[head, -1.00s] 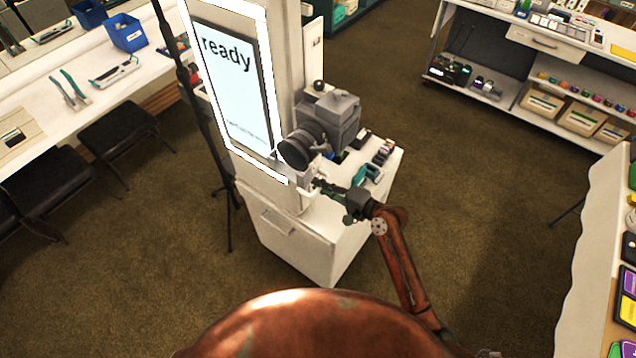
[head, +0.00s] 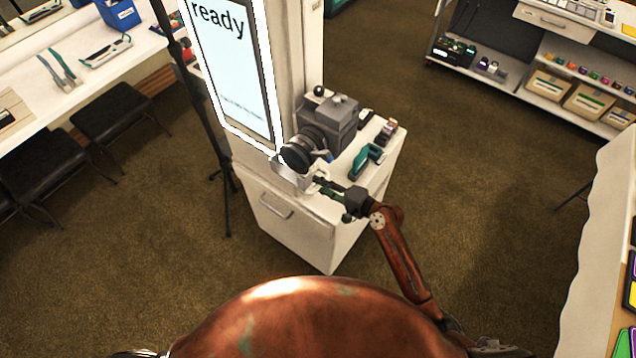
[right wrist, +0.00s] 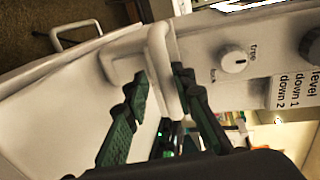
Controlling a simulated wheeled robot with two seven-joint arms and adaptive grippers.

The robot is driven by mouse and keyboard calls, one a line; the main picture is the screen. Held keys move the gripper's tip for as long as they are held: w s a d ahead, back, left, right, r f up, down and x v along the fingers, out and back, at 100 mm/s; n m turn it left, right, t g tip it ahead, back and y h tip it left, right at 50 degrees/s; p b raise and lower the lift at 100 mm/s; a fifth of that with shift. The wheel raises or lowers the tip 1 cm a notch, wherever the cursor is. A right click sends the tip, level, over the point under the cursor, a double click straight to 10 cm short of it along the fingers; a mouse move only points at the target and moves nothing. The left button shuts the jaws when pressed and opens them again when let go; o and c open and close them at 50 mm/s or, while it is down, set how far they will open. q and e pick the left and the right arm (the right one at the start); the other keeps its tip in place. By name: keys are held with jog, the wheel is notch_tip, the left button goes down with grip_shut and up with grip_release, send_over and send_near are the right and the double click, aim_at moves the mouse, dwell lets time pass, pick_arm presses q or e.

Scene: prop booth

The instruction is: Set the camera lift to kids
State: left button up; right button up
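The grey camera (head: 328,125) sits on a white lift carriage (head: 290,172) in front of the white column, above a cabinet. My right gripper (head: 322,186) is at the carriage's front. A white knob (right wrist: 233,62) and a label (right wrist: 303,80) reading "level, down 1, down 2" are right of the handle. No "kids" mark is readable. My left gripper is out of view.
The screen (head: 232,65) on the column reads "ready". Small items, including a teal one (head: 366,160), lie on the cabinet top (head: 385,165). A dark stand (head: 222,165) is left of the column. Carpet is clear to the right.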

jog(key=shift+o, duration=0.4)
jog(key=shift+r, duration=0.1)
jog(key=v, duration=1.2)
